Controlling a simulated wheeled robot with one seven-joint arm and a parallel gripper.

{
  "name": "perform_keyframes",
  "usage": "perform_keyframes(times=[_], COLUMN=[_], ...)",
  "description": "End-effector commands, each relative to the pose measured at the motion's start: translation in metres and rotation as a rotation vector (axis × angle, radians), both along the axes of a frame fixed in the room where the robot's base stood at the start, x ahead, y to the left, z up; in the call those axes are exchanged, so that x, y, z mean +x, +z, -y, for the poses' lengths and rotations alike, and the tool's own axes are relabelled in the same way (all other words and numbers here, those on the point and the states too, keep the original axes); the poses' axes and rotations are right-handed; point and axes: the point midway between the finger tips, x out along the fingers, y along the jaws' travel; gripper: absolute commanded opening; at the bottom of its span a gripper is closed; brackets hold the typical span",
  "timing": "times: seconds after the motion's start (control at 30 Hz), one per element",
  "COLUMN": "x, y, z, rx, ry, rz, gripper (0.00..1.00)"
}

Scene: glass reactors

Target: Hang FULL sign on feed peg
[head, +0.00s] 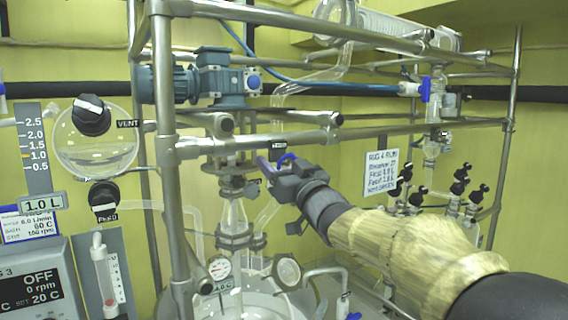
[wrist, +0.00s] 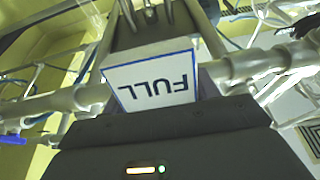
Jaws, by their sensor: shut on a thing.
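The FULL sign (wrist: 152,84) is a white plate with a blue border and dark lettering. It fills the middle of the wrist view, its lettering upside down there. My gripper (head: 272,172) is shut on the sign, held up at the front of the metal frame. A blue-purple edge beside the jaws in the head view may be part of the sign; most of it is hidden there. I cannot make out the feed peg for certain.
Frame bars (head: 270,143) cross just above my gripper. A glass reactor vessel (head: 255,305) with gauges stands below. A blue motor (head: 222,78) sits up left, and a control box (head: 35,280) at lower left. A written notice (head: 381,172) hangs at right.

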Motion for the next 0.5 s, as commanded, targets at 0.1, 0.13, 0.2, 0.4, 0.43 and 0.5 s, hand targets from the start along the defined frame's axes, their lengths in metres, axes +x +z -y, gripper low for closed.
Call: perform_keyframes(times=[0.1, 0.13, 0.2, 0.4, 0.43, 0.5], x=[0.003, 0.004, 0.007, 0.013, 0.013, 0.015], y=[0.002, 0.002, 0.001, 0.001, 0.001, 0.001], z=[-0.003, -0.004, -0.006, -0.010, -0.010, -0.011], rx=[0.001, 0.001, 0.002, 0.002, 0.001, 0.001], ry=[0.002, 0.002, 0.002, 0.002, 0.002, 0.002], rz=[0.003, 0.003, 0.004, 0.004, 0.005, 0.005], gripper=[0.37, 0.37, 0.37, 0.37, 0.37, 0.37])
